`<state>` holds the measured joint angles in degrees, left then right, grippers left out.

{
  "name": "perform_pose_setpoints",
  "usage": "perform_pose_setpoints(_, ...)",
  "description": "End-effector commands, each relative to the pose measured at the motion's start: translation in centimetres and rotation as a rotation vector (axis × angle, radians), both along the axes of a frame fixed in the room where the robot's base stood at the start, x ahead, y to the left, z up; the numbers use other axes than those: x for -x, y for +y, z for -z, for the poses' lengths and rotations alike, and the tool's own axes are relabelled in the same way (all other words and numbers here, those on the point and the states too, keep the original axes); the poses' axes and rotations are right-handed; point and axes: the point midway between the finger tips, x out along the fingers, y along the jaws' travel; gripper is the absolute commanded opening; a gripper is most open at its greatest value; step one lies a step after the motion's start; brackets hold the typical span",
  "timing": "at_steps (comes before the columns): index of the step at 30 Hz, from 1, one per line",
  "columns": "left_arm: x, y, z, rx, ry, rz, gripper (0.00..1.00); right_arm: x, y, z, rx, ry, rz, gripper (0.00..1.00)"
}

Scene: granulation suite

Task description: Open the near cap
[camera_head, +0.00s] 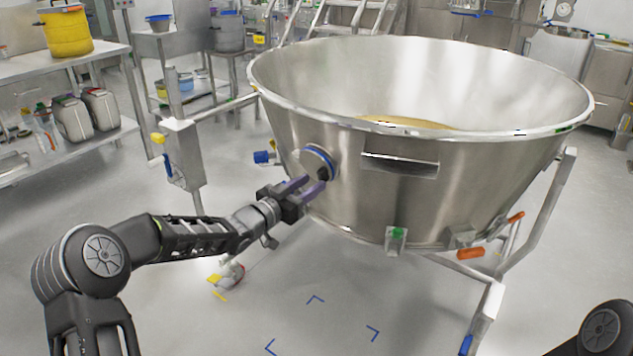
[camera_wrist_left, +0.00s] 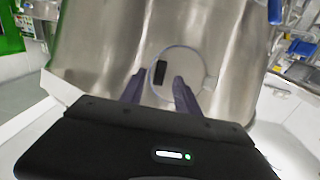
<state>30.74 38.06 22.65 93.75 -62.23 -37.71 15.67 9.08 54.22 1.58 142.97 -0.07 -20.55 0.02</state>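The near cap (camera_head: 316,158) is a round metal disc with a blue ring on the side wall of the large steel bowl (camera_head: 450,185). Its small dark handle (camera_head: 323,173) stands out from the face. The cap (camera_wrist_left: 190,66) also shows in the left wrist view, lying flat against the wall, with the black handle (camera_wrist_left: 160,72). My left gripper (camera_head: 312,184) is open, its two purple fingers pointing at the cap. In the wrist view the handle appears between the fingertips; whether they touch it I cannot tell. My right gripper is out of view.
The bowl holds tan material (camera_head: 405,122) and stands on a metal frame with legs (camera_head: 490,310). A post with a blue crank (camera_head: 168,165) stands left of the bowl. Shelving (camera_head: 75,150) with containers is at far left. The floor in front is clear, with blue corner marks.

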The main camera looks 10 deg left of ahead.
Motion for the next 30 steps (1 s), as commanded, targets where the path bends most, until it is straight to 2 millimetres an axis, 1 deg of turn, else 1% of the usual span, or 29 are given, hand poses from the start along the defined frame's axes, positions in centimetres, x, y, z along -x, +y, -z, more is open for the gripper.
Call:
perform_pose_setpoints(1, -0.7, -0.5, 0.1, 0.001, 0.0, 0.002, 0.38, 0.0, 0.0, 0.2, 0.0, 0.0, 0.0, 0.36)
perform_pose_setpoints(3, -1.6, -0.8, 0.0, 0.002, -0.001, 0.002, 0.38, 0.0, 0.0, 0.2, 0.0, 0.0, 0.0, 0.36)
perform_pose_setpoints(6, -2.4, -1.2, 0.0, 0.001, 0.0, 0.001, 0.38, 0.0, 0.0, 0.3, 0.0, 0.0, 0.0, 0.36)
perform_pose_setpoints(9, -2.7, -1.4, 0.0, 0.001, 0.0, 0.001, 0.38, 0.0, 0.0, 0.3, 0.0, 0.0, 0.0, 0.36)
perform_pose_setpoints(16, -2.7, -1.3, 0.0, 0.001, 0.0, 0.0, 0.38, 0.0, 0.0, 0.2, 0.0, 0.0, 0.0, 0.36)
perform_pose_setpoints(30, -2.7, -1.3, 0.0, 0.0, 0.001, 0.0, 0.0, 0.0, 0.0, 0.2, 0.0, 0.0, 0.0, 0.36)
